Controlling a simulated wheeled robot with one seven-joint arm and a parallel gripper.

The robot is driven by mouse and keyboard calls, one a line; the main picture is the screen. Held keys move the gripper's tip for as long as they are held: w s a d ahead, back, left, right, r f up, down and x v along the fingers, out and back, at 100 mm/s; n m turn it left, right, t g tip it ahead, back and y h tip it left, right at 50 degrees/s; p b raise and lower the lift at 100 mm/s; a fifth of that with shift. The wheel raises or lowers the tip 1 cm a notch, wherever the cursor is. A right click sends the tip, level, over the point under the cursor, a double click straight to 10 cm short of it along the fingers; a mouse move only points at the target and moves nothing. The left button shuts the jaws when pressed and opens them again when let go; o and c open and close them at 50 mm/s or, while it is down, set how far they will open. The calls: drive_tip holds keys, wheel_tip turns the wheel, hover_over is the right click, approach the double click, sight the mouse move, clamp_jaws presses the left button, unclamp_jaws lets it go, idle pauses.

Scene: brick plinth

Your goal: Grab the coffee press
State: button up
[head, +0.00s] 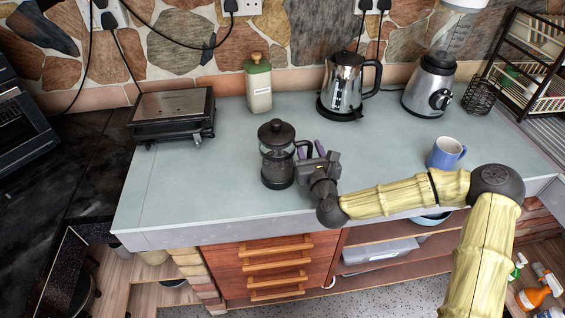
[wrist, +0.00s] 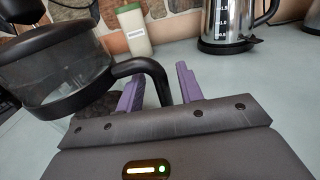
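The coffee press (head: 277,160) stands upright on the counter, with a black lid, clear glass body and black base. Its black handle (head: 303,147) points right, toward my gripper (head: 314,149). In the wrist view the press (wrist: 62,75) fills the upper left, and its handle (wrist: 147,67) curves down between the two purple fingers of my gripper (wrist: 160,74). The fingers are apart, with a gap visible beside the handle, so the gripper is open around it. The lower end of the handle is partly hidden by the gripper body.
A kettle (head: 342,86), blender (head: 430,84) and green-lidded canister (head: 258,84) stand behind along the wall. A black appliance (head: 173,112) is at left. A blue mug (head: 444,154) stands at right. The counter (head: 195,190) left of the press is clear up to its front edge.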

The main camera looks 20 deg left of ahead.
idle(0.3)
clamp_jaws()
drive_tip(key=shift+r, duration=0.15)
idle(1.1)
